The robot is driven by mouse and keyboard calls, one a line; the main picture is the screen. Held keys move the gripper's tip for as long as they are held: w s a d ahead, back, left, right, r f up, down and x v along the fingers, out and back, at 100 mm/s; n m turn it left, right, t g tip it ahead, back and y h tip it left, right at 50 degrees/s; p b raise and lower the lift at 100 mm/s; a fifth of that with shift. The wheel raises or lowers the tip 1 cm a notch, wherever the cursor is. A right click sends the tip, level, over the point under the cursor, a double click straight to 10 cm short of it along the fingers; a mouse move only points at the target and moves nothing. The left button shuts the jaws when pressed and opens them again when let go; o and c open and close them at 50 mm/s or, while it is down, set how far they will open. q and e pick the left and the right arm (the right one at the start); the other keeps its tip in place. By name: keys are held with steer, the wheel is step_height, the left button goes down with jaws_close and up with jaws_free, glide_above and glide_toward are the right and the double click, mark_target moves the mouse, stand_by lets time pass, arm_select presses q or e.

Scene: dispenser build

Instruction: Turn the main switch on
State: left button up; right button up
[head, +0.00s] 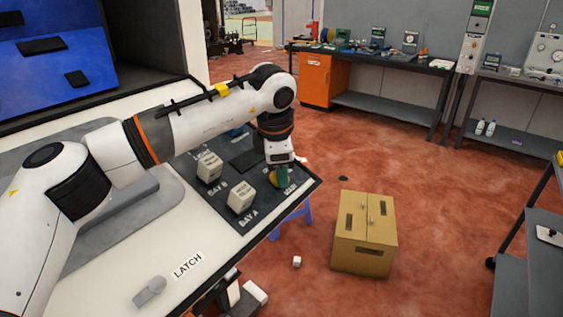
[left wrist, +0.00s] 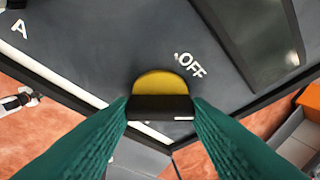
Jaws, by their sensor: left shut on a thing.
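The main switch (head: 273,180) is a rotary knob on the dark panel (head: 222,203) near its right corner, with a round yellow base. In the left wrist view the yellow disc (left wrist: 160,84) shows, with a black bar handle (left wrist: 160,107) across it. White lettering "OFF" (left wrist: 189,64) stands on the panel beside the disc. My left gripper (head: 282,178) reaches down over the switch. Its green fingers (left wrist: 160,112) are shut on the black handle, one at each end. Parts at the bottom of the head view may be my right gripper (head: 238,295), too unclear to read.
A grey latch (head: 149,291) lies at the table's front. A cardboard box (head: 364,235) and a small white cube (head: 297,261) are on the floor. Workbenches (head: 385,105) stand behind.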

arm_select(q)
steer(key=m+p, duration=0.1)
steer(key=m+g+p, duration=0.1)
steer(key=m, duration=0.1)
steer(key=m+g+p, duration=0.1)
steer(key=m+p, duration=0.1)
steer(key=shift+w+r, duration=0.15)
steer(key=shift+r, duration=0.15)
steer(key=shift+w+f+m+g+y+p, duration=0.1)
steer(key=shift+m+g+y+p, duration=0.35)
steer(key=shift+m+p, duration=0.85)
steer(key=shift+m, duration=0.4)
steer(key=o, duration=1)
steer(key=shift+d+f, duration=0.1)
